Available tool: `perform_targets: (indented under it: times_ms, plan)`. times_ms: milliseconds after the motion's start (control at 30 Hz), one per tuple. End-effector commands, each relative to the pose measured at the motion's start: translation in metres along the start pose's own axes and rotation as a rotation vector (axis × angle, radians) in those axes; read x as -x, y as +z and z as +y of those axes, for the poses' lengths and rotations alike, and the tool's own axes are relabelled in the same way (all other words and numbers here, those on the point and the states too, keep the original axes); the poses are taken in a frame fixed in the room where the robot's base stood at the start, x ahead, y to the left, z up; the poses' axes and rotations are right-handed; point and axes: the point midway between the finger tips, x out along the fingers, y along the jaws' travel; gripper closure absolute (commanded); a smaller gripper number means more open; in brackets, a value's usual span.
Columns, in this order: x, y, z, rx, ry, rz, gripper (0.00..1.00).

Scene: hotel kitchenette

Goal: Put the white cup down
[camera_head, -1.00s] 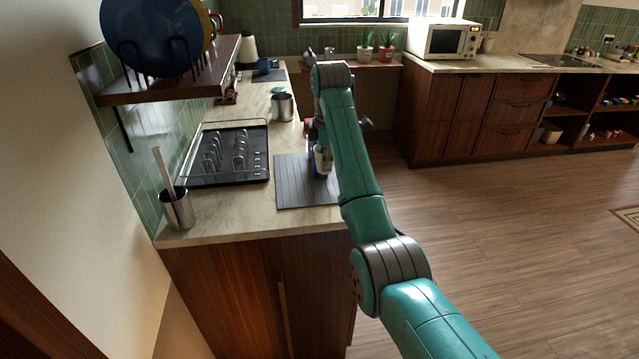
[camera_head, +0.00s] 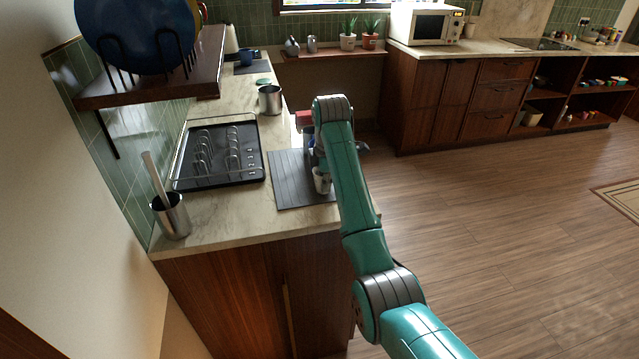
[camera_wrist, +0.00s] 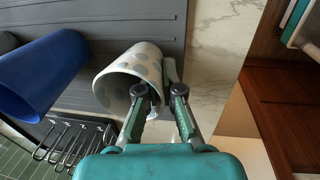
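The white cup with grey spots (camera_wrist: 128,78) lies close in front of my gripper (camera_wrist: 160,90) in the wrist view, its mouth towards the camera. One finger is at the mouth and the other along the outer wall, so the gripper appears closed on the cup's side. In the head view the cup (camera_head: 321,181) hangs at or just above the dark ribbed mat (camera_head: 290,190); I cannot tell whether its base touches. My arm hides part of the gripper there.
A blue cup (camera_wrist: 38,75) stands left of the white cup in the wrist view. A black rack with wire prongs (camera_head: 220,165) and a steel holder with a brush (camera_head: 171,216) are left of the mat. The counter edge is close on the right.

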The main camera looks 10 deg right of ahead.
Motion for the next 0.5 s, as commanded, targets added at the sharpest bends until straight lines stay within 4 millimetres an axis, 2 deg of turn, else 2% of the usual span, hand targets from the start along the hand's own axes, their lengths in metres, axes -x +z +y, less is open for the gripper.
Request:
perform_targets:
  times_ms: [367, 400, 467, 500]
  plan:
    - [-0.0059, 0.0026, -0.0013, 0.0, 0.001, 0.0, 1.0]
    - [-0.0056, 0.0026, -0.0013, 0.0, 0.001, 0.0, 0.85]
    - [-0.0056, 0.0026, -0.0013, 0.0, 0.001, 0.0, 0.7]
    - [-0.0055, 0.0025, -0.0013, 0.0, 0.001, 0.0, 0.69]
